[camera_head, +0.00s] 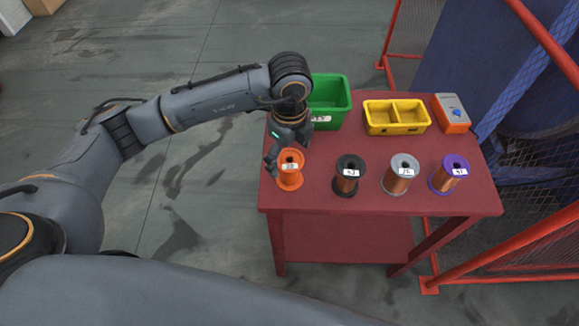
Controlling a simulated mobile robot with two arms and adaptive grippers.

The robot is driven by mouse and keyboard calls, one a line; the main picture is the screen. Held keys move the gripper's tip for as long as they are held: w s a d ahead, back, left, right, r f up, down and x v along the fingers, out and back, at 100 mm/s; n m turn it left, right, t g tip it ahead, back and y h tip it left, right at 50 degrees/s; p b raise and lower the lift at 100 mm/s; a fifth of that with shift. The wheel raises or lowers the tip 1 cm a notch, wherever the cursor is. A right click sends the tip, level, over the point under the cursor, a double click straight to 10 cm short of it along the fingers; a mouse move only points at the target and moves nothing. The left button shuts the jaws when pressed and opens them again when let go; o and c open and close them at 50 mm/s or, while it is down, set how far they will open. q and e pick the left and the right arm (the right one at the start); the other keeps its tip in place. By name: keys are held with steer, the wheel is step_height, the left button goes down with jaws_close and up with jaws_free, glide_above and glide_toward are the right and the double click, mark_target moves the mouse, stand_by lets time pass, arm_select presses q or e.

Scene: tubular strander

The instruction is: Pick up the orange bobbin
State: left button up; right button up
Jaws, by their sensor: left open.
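My left gripper (286,152) reaches in from the left and is open just behind and above the orange bobbin. One finger hangs close to the bobbin's left side. I cannot tell whether it touches. The bobbin's back edge is partly hidden by the gripper. My right gripper is not in view.
To the right stand a black bobbin (347,176), a grey bobbin (399,174) and a purple bobbin (448,175). Behind are a green bin (330,92), a yellow two-part tray (396,128) and an orange-grey box (452,113). Red fence rails (543,38) border the right.

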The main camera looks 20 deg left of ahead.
arm_select(q)
steer(key=f, duration=0.1)
steer(key=f+p, duration=0.1)
steer(key=f, duration=0.2)
steer(key=shift+s+f+p, duration=0.2)
steer(key=shift+s+p, duration=0.05)
steer(key=shift+p, duration=0.15)
steer(key=shift+d+f, duration=0.1)
steer(key=shift+f, duration=0.35)
steer(key=c, duration=1.2)
